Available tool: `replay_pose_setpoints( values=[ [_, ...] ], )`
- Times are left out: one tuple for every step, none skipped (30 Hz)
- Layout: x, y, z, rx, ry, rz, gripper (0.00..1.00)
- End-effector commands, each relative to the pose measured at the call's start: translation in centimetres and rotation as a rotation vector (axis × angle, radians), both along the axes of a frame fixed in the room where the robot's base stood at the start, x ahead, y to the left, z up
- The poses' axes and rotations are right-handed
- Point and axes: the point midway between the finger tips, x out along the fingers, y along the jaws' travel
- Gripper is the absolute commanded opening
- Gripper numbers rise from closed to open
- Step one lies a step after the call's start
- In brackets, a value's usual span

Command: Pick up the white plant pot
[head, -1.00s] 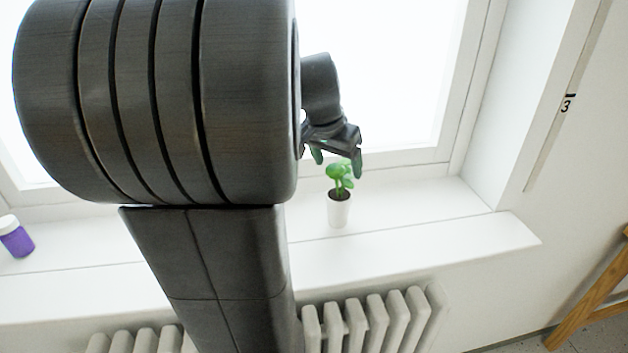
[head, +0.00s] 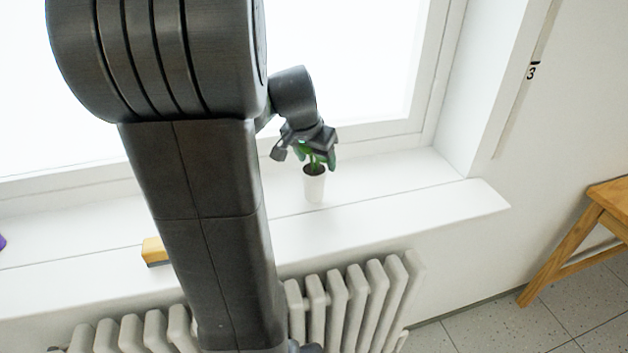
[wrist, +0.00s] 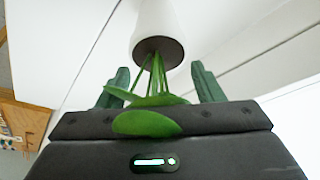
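The white plant pot (head: 314,187) stands upright on the white window sill, with dark soil and a green leafy plant in it. My gripper (head: 317,160) is above the pot, with its fingers around the plant. In the wrist view the pot (wrist: 158,22) is beyond the fingertips, and the plant's stems and leaves (wrist: 148,122) lie between the two green fingers. My gripper (wrist: 157,78) is open, with the fingers wide apart and clear of the pot.
The window sill (head: 400,196) is bare to the right of the pot. A yellow block-like object (head: 154,251) lies on the sill at left, partly behind my arm. A radiator (head: 350,300) is below. A wooden table or stool (head: 585,225) stands at right.

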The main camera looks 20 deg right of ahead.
Motion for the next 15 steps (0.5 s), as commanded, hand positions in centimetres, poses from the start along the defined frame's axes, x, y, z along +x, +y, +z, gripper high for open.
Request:
replay_pose_setpoints(
  values=[
    [0.0, 0.0, 0.01, 0.0, 0.0, 0.0, 0.5],
    [-0.01, 0.01, 0.02, 0.0, 0.0, 0.0, 0.45],
    [0.0, 0.01, 0.02, 0.0, 0.0, 0.0, 0.37],
    [0.01, 0.01, 0.02, 0.0, 0.0, 0.0, 0.31],
    [0.0, 0.01, 0.02, 0.0, 0.0, 0.0, 0.25],
    [0.0, 0.0, 0.03, 0.0, 0.0, 0.0, 0.17],
    [0.0, 0.02, 0.03, 0.0, 0.0, 0.0, 0.11],
    [0.01, 0.01, 0.03, 0.0, 0.0, 0.0, 0.05],
    [0.03, 0.0, 0.08, 0.0, -0.001, 0.0, 0.03],
    [0.03, 0.0, 0.09, 0.0, -0.001, 0.0, 0.03],
    [0.03, 0.0, 0.09, 0.0, -0.001, 0.0, 0.03],
    [0.03, 0.0, 0.09, 0.0, -0.001, 0.0, 0.03],
    [0.03, 0.0, 0.09, 0.0, -0.001, 0.0, 0.03],
    [0.03, 0.0, 0.12, 0.0, -0.001, 0.0, 0.03],
    [0.03, 0.0, 0.24, -0.001, -0.002, 0.0, 0.03]
  ],
)
